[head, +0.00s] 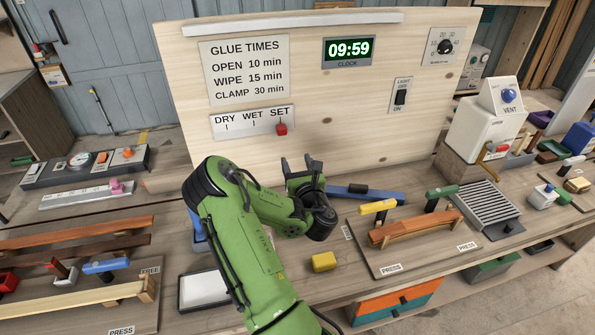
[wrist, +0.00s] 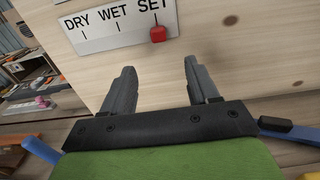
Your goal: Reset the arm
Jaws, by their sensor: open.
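My green arm reaches over the bench toward the upright wooden panel (head: 350,130). My gripper (head: 302,163) is open and empty in front of the panel, below and right of the DRY WET SET slider plate (head: 253,121). The red slider knob (head: 281,129) sits under SET. In the wrist view the two fingers of my gripper (wrist: 158,80) stand apart, with the red knob (wrist: 157,34) beyond and above the gap. The fingers do not visibly hold anything. My forearm hides part of the bench behind it.
A blue bar (head: 375,195), a yellow block (head: 323,261) and a jig with a curved wooden strip (head: 415,227) lie near my arm. A white tray (head: 205,290) is left of it. A grille (head: 480,207) and a white VENT machine (head: 485,130) stand at the right.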

